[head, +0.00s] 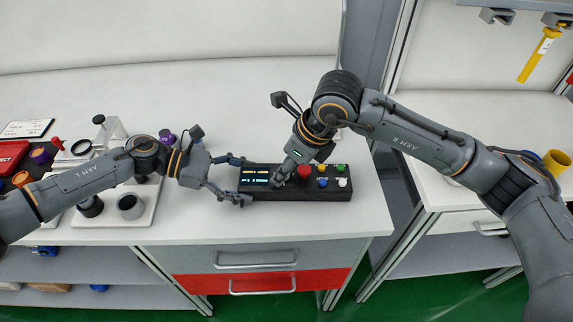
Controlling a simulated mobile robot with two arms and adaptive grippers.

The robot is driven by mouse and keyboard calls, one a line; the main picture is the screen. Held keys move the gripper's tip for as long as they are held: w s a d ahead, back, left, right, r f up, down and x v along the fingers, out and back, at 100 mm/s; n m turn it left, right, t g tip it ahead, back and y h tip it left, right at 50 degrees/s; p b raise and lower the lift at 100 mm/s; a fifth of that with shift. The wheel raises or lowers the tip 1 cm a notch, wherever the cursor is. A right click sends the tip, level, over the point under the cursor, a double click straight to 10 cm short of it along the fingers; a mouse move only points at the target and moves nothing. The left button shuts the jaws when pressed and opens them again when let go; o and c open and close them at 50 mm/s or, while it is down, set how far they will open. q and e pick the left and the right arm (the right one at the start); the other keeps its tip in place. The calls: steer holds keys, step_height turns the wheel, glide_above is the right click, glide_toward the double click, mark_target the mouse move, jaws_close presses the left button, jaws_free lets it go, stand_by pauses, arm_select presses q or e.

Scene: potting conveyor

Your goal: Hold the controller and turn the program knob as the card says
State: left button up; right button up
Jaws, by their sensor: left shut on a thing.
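The controller (325,194) is a black box lying on the white bench top. It has a lit display at its left end, a red round button (304,172) and several small coloured buttons to the right. My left gripper (242,180) is shut on the controller's left end, one finger at the far side and one at the near side. My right gripper (280,180) points down at the controller's top, between the display and the red button. Its fingers are too small and dark to tell open from shut. The program knob cannot be made out; my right gripper covers that spot.
A white-faced card or panel (25,129) lies at the far left, its text unreadable. The bench's right edge is close to the controller. Drawers (262,283) are below.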

steer(key=v, duration=1.2)
steer(key=shift+a, duration=0.1)
steer(key=shift+m, duration=0.7)
steer(key=x, duration=1.2)
jaws_close()
